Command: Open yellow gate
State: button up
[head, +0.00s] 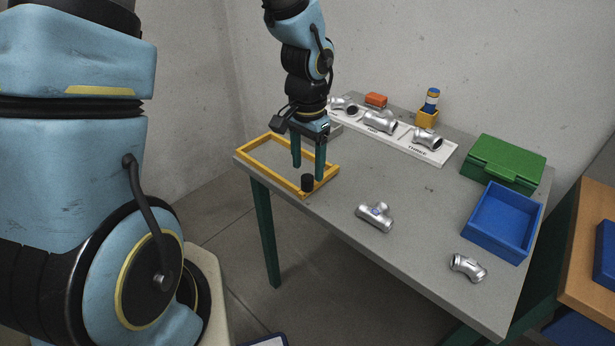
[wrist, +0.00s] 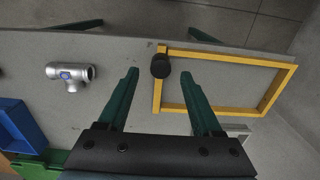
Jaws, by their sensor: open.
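The yellow gate (head: 265,174) is a rectangular frame at the table's left end. A black knob (head: 307,183) stands at its near right corner. In the wrist view the yellow gate (wrist: 281,88) spans the upper right, and the black knob (wrist: 160,66) is at its left side. My gripper (head: 308,172) is open and empty over the right part of the frame, close to the knob. In the wrist view my gripper (wrist: 160,78) has its fingers on either side of the knob, with the knob slightly beyond the tips. I cannot tell whether anything touches.
A pipe tee (head: 375,217) and an elbow (head: 467,267) lie on the grey table (head: 420,285). A white labelled strip (head: 440,154) holds several fittings at the back. A blue tray (head: 503,222) and green case (head: 507,160) stand at right. The table's middle is mostly clear.

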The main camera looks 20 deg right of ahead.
aim_at(308, 177)
jog(key=shift+f, duration=2.1)
grip_shut()
